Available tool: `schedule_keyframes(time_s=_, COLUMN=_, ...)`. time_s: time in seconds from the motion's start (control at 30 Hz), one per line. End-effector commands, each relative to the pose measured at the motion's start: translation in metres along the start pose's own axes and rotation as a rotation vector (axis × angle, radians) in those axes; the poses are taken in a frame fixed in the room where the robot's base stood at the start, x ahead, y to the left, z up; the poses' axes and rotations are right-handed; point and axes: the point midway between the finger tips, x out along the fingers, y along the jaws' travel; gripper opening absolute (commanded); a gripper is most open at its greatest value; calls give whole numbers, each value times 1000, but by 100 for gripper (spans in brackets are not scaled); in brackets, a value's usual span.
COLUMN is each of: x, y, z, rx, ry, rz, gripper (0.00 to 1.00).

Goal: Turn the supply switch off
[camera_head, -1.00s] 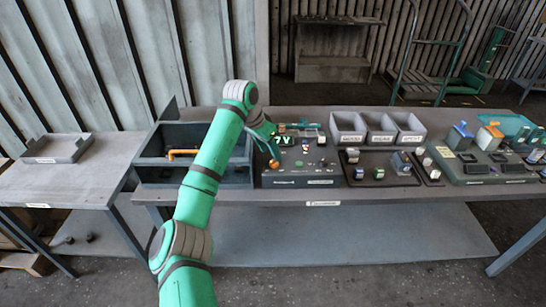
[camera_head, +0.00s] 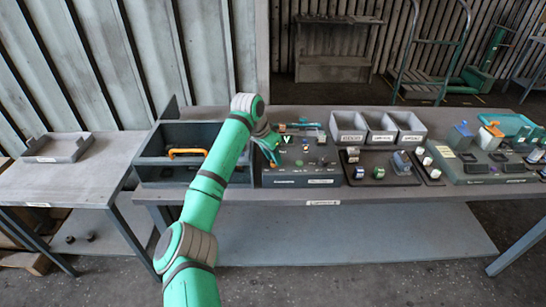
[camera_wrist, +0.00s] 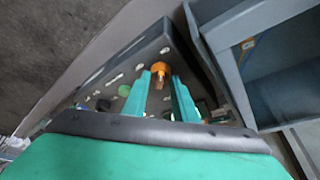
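The dark control panel (camera_head: 300,178) lies on the bench, with several small knobs and buttons on top; its labels are too small to read. My gripper (camera_head: 273,158) is over the panel's left part. In the wrist view the panel (camera_wrist: 112,72) is tilted, and an orange-topped knob (camera_wrist: 158,69) shows between and just beyond my two green fingers (camera_wrist: 160,83). The fingers are apart, and I see no clear contact with the knob. I cannot tell for sure that this knob is the supply switch, or its setting.
A dark open bin (camera_head: 150,172) with an orange handle (camera_head: 187,152) stands left of the panel; its wall also shows in the wrist view (camera_wrist: 222,65). Grey trays (camera_head: 348,136) stand behind, and a board with small parts (camera_head: 378,181) lies to the right.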

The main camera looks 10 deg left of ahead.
Motion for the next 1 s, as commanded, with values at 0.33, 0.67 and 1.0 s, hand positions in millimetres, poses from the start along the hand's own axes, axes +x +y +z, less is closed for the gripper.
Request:
schedule_keyframes(time_s=0.33, x=0, y=1, z=0, rx=-76, ry=1, rz=-31, gripper=3)
schedule_keyframes(time_s=0.67, x=1, y=5, z=-2, rx=-317, ry=1, rz=-130, gripper=3)
schedule_keyframes(time_s=1.0, x=1, y=7, z=-3, rx=-617, ry=0, rz=-255, gripper=3)
